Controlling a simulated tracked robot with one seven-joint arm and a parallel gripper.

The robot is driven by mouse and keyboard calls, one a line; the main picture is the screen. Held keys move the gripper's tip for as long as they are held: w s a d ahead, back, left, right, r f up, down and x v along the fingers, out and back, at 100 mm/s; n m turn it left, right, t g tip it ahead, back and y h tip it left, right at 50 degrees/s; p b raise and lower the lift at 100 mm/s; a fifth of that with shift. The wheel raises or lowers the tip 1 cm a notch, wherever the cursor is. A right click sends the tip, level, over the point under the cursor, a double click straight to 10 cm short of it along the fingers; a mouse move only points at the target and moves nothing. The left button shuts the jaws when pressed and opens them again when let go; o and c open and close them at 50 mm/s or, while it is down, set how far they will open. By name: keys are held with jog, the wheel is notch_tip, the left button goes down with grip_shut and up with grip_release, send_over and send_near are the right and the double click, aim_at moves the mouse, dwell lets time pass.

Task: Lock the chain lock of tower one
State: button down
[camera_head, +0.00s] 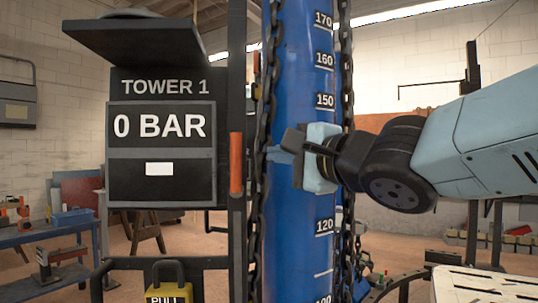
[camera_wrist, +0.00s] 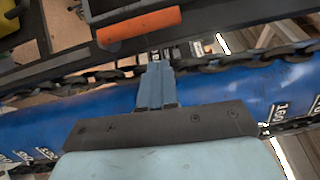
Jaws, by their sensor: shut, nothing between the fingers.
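The tower one panel (camera_head: 160,150) reads "TOWER 1" and "0 BAR" at the left of the head view. Beside it stands a blue column (camera_head: 300,65) with white numbers. A dark chain (camera_head: 258,215) hangs along its left side, and another chain (camera_head: 347,65) along its right. My gripper (camera_head: 276,154) is shut and empty, in front of the column with its tips near the left chain. In the wrist view my gripper (camera_wrist: 155,68) points towards the chain (camera_wrist: 235,62) across the blue column (camera_wrist: 225,90). I cannot tell whether the tips touch it. No chain lock is clearly identifiable.
An orange handle (camera_head: 236,163) is on the dark post right of the panel; it also shows in the wrist view (camera_wrist: 140,26). A yellow tag marked "PULL" (camera_head: 168,283) is below the panel. A blue workbench (camera_head: 50,235) stands at the left.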

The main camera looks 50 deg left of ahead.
jog(key=d, duration=0.9)
jog(key=shift+s, duration=0.3)
jog(key=shift+w+r, duration=0.1)
jog(key=w+d+f+m+t+h, duration=0.1)
jog(key=w+d+f+t+h, duration=0.1)
jog(key=w+d+t, duration=0.35)
jog(key=w+d+f+m+t+h, duration=0.1)
jog(key=w+d+f+t+h, duration=0.15)
jog(key=w+d, duration=0.45)
jog(key=w+d+f+t+h, duration=0.1)
jog(key=w+d+t+h, duration=0.2)
jog(key=w+d, duration=0.3)
jog(key=w+d+f+h, duration=0.3)
jog(key=d+f, duration=0.1)
jog(key=d, duration=0.4)
jog(key=w+d+f+h, duration=0.2)
jog(key=d+f+h, duration=0.15)
jog(key=d, duration=0.45)
jog(key=s+d+f+n+g+h, duration=0.1)
jog(key=s+d+f+g+h, duration=0.1)
jog(key=s+d+f, duration=0.4)
jog(key=s+d+f+n+g+h, duration=0.2)
jog(key=s+d+f, duration=0.4)
jog(key=d, duration=0.5)
jog(key=shift+s+d+f+g, duration=0.3)
jog(key=shift+f+g, duration=0.3)
jog(key=shift+g, duration=0.3)
